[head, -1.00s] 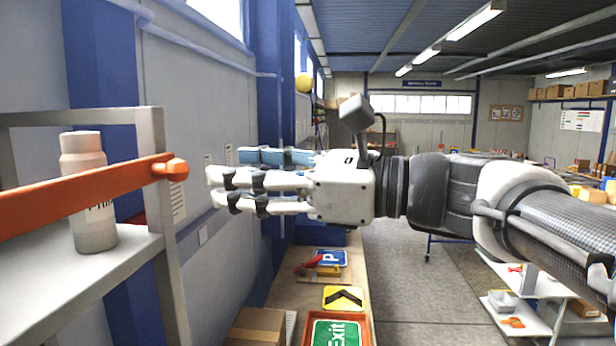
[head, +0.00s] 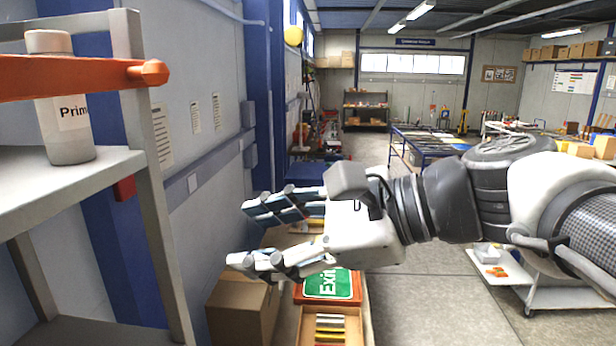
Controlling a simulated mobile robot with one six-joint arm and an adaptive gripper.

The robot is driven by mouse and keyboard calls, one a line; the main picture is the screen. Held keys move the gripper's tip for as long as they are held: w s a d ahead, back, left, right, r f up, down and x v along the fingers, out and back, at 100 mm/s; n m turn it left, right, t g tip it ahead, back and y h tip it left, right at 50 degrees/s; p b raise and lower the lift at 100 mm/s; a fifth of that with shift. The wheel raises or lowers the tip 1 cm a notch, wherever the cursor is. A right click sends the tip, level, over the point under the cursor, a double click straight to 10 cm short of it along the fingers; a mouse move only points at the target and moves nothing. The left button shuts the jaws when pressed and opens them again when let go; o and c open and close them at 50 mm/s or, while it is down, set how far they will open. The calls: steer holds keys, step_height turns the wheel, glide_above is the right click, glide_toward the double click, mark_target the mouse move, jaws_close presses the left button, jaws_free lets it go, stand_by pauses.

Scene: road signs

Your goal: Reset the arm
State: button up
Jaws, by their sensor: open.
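My gripper (head: 252,236) is open and empty in the middle of the head view, with its fingers pointing left. It is in front of the wooden bench, above and beyond the cardboard box in the picture. My arm reaches in from the right edge. The green Exit sign (head: 330,285) lies on the bench just below my gripper in the picture. My gripper hides part of the bench and the things on it.
A grey shelf rack (head: 150,190) with an orange bar (head: 75,75) and a white bottle (head: 62,110) stands close on the left. A cardboard box (head: 240,308) is below. A white cart (head: 570,298) stands at right. The floor (head: 430,300) between bench and cart is clear.

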steer(key=s+d+f+n+h+b, duration=0.4)
steer(key=d+f+n+b, duration=0.1)
steer(key=f, duration=1)
steer(key=s+d+f+n+h+b, duration=0.4)
steer(key=d+f+b, duration=0.3)
steer(key=f, duration=0.8)
steer(key=s+d+f+n+h+b, duration=0.4)
steer(key=d+f+n+b, duration=0.2)
steer(key=f, duration=1)
steer(key=shift+s+d+n+h+b, duration=0.3)
steer(key=shift+d+h+b, duration=0.1)
steer(key=shift+d+b, duration=0.15)
steer(key=shift+c, duration=0.2)
